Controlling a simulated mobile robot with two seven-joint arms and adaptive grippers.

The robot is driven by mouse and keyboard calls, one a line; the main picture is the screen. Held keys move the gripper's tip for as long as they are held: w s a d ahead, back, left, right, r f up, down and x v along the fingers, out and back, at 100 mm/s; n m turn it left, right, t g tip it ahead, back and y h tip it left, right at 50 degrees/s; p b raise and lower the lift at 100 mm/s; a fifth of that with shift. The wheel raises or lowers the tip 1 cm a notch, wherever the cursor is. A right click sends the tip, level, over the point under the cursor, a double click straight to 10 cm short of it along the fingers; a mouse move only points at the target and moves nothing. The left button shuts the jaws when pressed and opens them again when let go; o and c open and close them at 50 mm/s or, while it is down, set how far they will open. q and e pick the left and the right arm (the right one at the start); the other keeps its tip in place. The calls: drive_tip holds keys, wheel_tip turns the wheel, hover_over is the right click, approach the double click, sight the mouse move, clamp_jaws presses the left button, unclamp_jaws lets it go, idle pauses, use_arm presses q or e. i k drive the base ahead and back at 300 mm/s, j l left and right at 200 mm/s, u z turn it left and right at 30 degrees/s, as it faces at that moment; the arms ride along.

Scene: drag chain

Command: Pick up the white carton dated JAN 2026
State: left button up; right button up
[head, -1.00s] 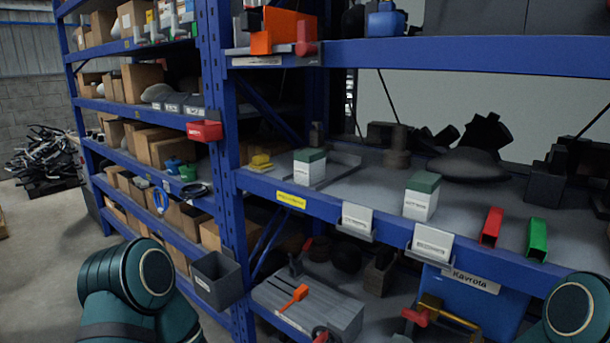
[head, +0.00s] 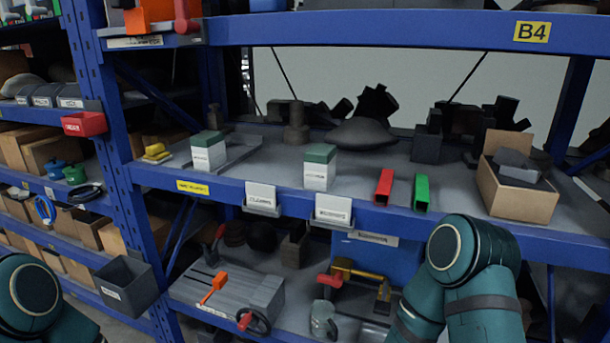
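Two white cartons with green tops stand upright on the middle shelf (head: 280,187) in the head view. The left carton (head: 208,157) stands beside a flat metal bracket. The right carton (head: 319,172) stands nearer the middle, left of a red channel piece. Both have small dark print on the front, too small to read, so I cannot tell which is dated JAN 2026. Parts of my arms show at the lower left and lower right. Neither gripper is in view.
White label cards (head: 262,197) and (head: 332,208) stand in holders at the shelf edge before the cartons. Red (head: 384,187) and green (head: 421,192) channels and an open cardboard box (head: 516,190) lie to the right. A yellow item (head: 156,152) sits at the left. An upper shelf beam (head: 370,30) spans above.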

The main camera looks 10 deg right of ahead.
sight(208, 147)
drive_tip(key=j+z, duration=0.1)
drive_tip(key=z, duration=0.25)
drive_tip(key=i+j+z, duration=0.1)
drive_tip(key=z, duration=0.25)
drive_tip(key=j+z, duration=0.7)
drive_tip(key=j, duration=0.5)
drive_tip(key=i, duration=0.1)
